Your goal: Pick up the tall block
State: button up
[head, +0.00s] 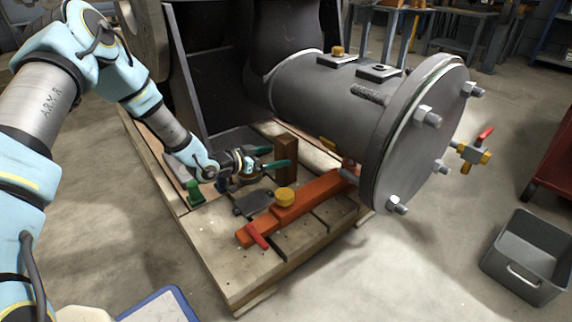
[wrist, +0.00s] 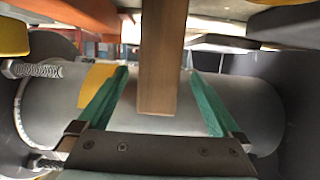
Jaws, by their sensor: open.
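The tall block is a brown wooden upright (head: 286,156) standing on the wooden pallet, under the near side of the big grey cylinder. My gripper (head: 277,158) has green fingers and reaches in from the left, low over the pallet, at the block. In the wrist view, the block (wrist: 162,60) lies between the two green fingers of my gripper (wrist: 163,103), with a visible gap on each side. The fingers are open and hold nothing.
An orange beam (head: 315,195) with a yellow knob (head: 285,197) lies in front of the block. A dark flat plate (head: 252,203) and a green piece (head: 194,193) are nearby. The grey cylinder (head: 325,95) with its bolted flange overhangs on the right. A grey crate (head: 545,238) stands on the floor.

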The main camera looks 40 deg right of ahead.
aim_at(279, 157)
jog(key=b+x, duration=0.1)
jog(key=x, duration=0.1)
jog(key=b+x, duration=0.2)
jog(key=shift+s+d+f, duration=0.1)
jog(key=shift+f, duration=0.35)
jog(key=shift+d, duration=0.45)
jog(key=shift+r, duration=0.1)
jog(key=shift+c, duration=0.2)
grip_shut()
